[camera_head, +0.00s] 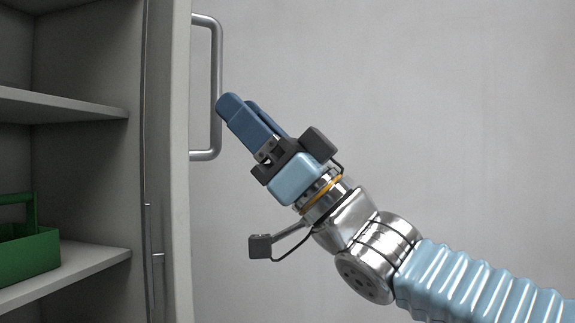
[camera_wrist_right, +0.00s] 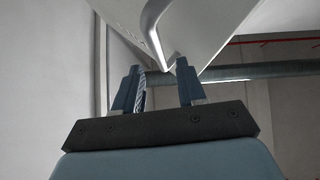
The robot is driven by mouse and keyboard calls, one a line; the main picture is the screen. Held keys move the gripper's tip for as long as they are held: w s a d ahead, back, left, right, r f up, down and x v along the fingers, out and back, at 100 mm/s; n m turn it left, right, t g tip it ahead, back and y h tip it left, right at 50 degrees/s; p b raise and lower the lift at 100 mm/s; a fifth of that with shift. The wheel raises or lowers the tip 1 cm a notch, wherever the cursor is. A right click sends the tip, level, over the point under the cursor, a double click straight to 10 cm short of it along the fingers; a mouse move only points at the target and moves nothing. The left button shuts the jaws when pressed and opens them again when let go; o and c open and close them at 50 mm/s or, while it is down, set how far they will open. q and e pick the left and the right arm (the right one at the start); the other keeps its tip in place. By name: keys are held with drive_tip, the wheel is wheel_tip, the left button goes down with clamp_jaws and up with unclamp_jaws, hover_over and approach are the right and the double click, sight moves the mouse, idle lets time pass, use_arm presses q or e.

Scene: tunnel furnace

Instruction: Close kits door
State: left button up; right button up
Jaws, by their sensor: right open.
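The kits cabinet door (camera_head: 167,120) stands open in the head view, seen nearly edge-on, with a grey bar handle (camera_head: 217,75) on its right side. My right gripper (camera_head: 238,104) is just right of the handle's lower half, open and tilted up to the left, with its fingertips close to the bar. In the right wrist view, the door panel (camera_wrist_right: 205,25) and handle (camera_wrist_right: 150,20) are above my right gripper (camera_wrist_right: 156,78). The handle's lower end appears between the two open fingers; I cannot tell whether they touch it. My left gripper is not in view.
The open cabinet has grey shelves (camera_head: 65,103) at the left, with a green box with a handle (camera_head: 28,254) on a lower shelf. A plain grey wall (camera_head: 420,90) fills the right side. In the wrist view, a pipe (camera_wrist_right: 270,70) runs across behind.

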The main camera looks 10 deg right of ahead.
drive_tip(key=b+v, duration=0.1)
drive_tip(key=v, duration=1)
drive_tip(key=shift+b, duration=0.3)
